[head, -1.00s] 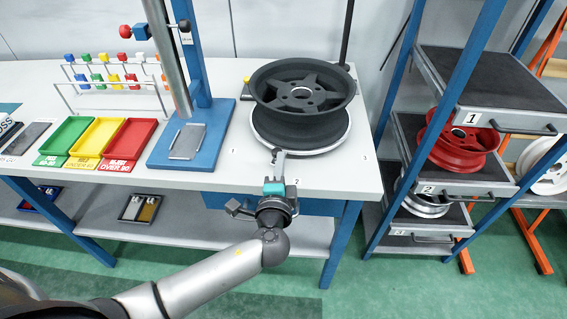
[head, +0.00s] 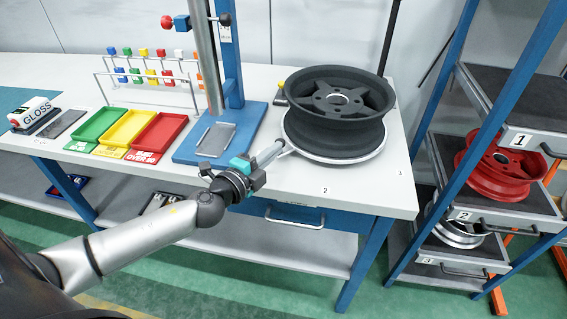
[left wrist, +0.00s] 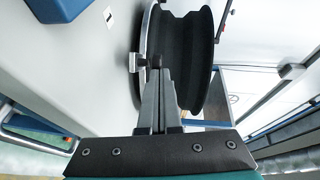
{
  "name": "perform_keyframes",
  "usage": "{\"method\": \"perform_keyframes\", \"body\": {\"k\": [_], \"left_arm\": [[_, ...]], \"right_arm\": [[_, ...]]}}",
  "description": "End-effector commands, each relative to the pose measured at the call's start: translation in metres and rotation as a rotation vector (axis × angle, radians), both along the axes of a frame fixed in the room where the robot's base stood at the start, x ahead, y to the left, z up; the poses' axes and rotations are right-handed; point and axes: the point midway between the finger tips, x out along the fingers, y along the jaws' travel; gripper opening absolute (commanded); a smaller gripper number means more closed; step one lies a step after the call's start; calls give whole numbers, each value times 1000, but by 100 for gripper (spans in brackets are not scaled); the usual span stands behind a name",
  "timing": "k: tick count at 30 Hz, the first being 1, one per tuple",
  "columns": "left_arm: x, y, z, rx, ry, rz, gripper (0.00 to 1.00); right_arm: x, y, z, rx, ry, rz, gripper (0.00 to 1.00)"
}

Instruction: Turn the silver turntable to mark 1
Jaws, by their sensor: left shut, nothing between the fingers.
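The silver turntable (head: 340,161) is a thin bright disc on the white table, with a black wheel (head: 337,115) lying on it. In the left wrist view, a small silver tab with a dark knob (left wrist: 141,62) sticks out from the turntable's rim (left wrist: 148,30). My left gripper (head: 284,146) is shut and empty, its fingertips at the front-left of the rim. In the left wrist view the fingertips (left wrist: 154,64) are beside the knob; contact is unclear. Mark 1 (left wrist: 108,17) shows there beyond the tab. Marks 2 (head: 325,190) and 3 (head: 399,173) are in the head view.
A blue stand (head: 219,135) with a metal column is close left of the turntable. Green, yellow and red trays (head: 159,133) lie further left. A rack with wheels (head: 500,165) stands to the right. The table front near mark 2 is clear.

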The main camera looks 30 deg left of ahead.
Motion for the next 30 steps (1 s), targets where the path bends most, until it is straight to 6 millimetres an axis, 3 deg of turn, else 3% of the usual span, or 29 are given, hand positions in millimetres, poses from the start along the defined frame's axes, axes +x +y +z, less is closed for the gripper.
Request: {"method": "perform_keyframes", "body": {"k": [13, 30], "left_arm": [[15, 33, 0, 0, -1, 3, 0], [20, 42, 1, 1, -1, 2, 0]], "right_arm": [[0, 0, -15, 0, 0, 0, 50], [0, 0, -17, 0, 0, 0, 50]]}}
